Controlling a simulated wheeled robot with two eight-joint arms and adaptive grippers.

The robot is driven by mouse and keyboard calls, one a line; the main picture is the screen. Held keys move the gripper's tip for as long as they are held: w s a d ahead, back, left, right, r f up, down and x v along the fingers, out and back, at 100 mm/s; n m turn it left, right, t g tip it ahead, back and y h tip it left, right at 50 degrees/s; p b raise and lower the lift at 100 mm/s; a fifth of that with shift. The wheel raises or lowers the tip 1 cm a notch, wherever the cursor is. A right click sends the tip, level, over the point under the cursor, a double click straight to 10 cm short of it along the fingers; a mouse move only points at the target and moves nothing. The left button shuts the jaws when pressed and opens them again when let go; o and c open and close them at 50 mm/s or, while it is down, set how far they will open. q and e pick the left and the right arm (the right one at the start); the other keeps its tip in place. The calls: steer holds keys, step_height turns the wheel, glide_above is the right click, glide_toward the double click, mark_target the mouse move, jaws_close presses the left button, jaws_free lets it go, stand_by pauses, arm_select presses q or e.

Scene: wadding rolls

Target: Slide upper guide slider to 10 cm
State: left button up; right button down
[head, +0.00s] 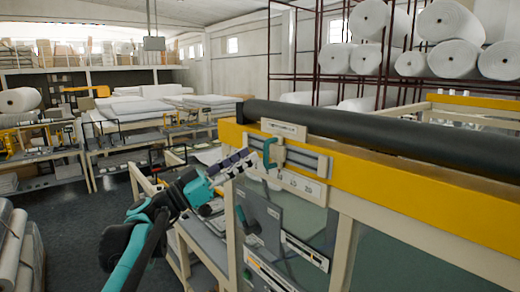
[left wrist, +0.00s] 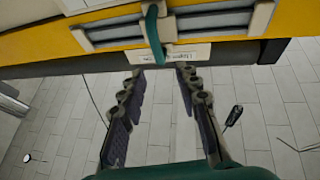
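The upper guide slider (head: 278,155) is a pale carriage with a teal handle, on a grey rail along the yellow beam. It sits toward the rail's left end. A numbered scale plate (head: 296,186) is below it; its left figures are hard to read. In the left wrist view the teal handle (left wrist: 153,35) hangs at top centre, with part of the label behind it. My left gripper (head: 243,160) is just left of the handle. Its two dark fingers (left wrist: 162,74) are spread with nothing between them, the tips just short of the handle. My right gripper is out of view.
A black roller (head: 380,135) lies along the top of the yellow beam (head: 400,192). Below are a grey panel with a teal lever (head: 250,220) and a lower scale strip (head: 305,252). Tables with white sheets (head: 130,108) stand behind at left. White rolls (head: 453,58) fill a rack at right.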

arm_select(q)
steer(key=v, duration=0.5)
steer(key=shift+a, duration=0.1)
steer(key=s+d+f+n+g+y+b, duration=0.2)
steer(key=s+d+f+b, duration=0.15)
steer(key=f, duration=0.75)
steer(key=s+d+f+n+g+y+b, duration=0.1)
steer(key=s+d+f+y+b, duration=0.3)
steer(key=f, duration=0.7)
steer(key=s+d+f+n+g+y+b, duration=0.15)
steer(key=f+b, duration=0.45)
steer(key=f, duration=0.6)
steer(key=s+a+f+n+y+b, duration=0.2)
steer(key=s+a+f+y+b, duration=0.1)
steer(key=f, duration=0.9)
steer(key=s+a+f+n+y+b, duration=0.2)
steer(key=s+a+f+y+b, duration=0.2)
steer(key=f, duration=0.8)
steer(key=s+a+f+n+y+b, duration=0.2)
steer(key=s+a+f+y+b, duration=0.2)
steer(key=f+b, duration=0.4)
step_height(320, 180, down, 4)
steer(key=s+a+g, duration=0.1)
steer(key=s, duration=0.1)
steer(key=shift+s+a+n, duration=0.3)
steer(key=shift+s+n, duration=0.05)
steer(key=shift+s, duration=0.05)
